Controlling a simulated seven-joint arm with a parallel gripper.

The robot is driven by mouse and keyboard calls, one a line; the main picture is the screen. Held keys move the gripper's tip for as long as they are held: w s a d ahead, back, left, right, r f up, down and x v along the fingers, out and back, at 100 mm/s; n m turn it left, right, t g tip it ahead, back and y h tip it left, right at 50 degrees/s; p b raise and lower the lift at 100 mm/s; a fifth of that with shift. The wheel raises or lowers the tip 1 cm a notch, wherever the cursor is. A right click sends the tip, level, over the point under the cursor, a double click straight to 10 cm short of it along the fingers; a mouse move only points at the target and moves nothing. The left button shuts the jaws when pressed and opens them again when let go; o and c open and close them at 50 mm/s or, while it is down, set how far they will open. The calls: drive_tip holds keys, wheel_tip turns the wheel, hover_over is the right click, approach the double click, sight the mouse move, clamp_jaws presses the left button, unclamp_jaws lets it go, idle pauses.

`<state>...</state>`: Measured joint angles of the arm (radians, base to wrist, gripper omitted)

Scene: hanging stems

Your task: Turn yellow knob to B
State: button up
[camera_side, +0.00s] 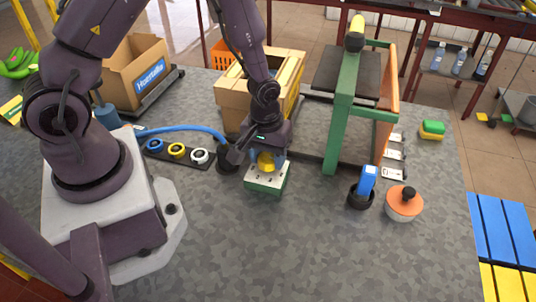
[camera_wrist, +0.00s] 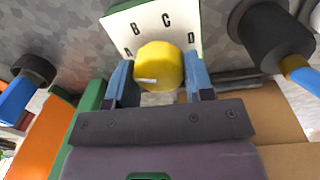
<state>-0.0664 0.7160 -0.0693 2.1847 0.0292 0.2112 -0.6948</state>
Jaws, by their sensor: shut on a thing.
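The yellow knob (camera_side: 266,162) sits on top of a small green box with a white lettered face (camera_side: 265,180). In the wrist view the knob (camera_wrist: 158,64) stands in front of the white plate (camera_wrist: 150,24), which carries the letters A, B, C and D in an arc. A small pale mark shows on the knob's near left side; I cannot tell which letter the knob points to. My gripper (camera_wrist: 160,78) has its blue fingers on both sides of the knob, shut on it. In the side view my gripper (camera_side: 267,154) reaches down from above, partly hiding the knob.
A rack with blue, yellow and white rings (camera_side: 177,152) and a blue hose (camera_side: 185,129) lie left. A green frame (camera_side: 343,110) and wooden crate (camera_side: 230,103) stand behind. The front table is clear.

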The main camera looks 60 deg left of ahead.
sight(268, 154)
drive_tip(key=m, duration=0.5)
drive_tip(key=shift+d+m+g, duration=0.1)
drive_tip(key=shift+m+g, duration=0.2)
drive_tip(key=shift+m, duration=2.1)
drive_tip(key=o, duration=0.9)
drive_tip(key=r, duration=1.3)
drive_tip(key=shift+w+a, duration=0.1)
drive_tip(key=shift+a, duration=0.25)
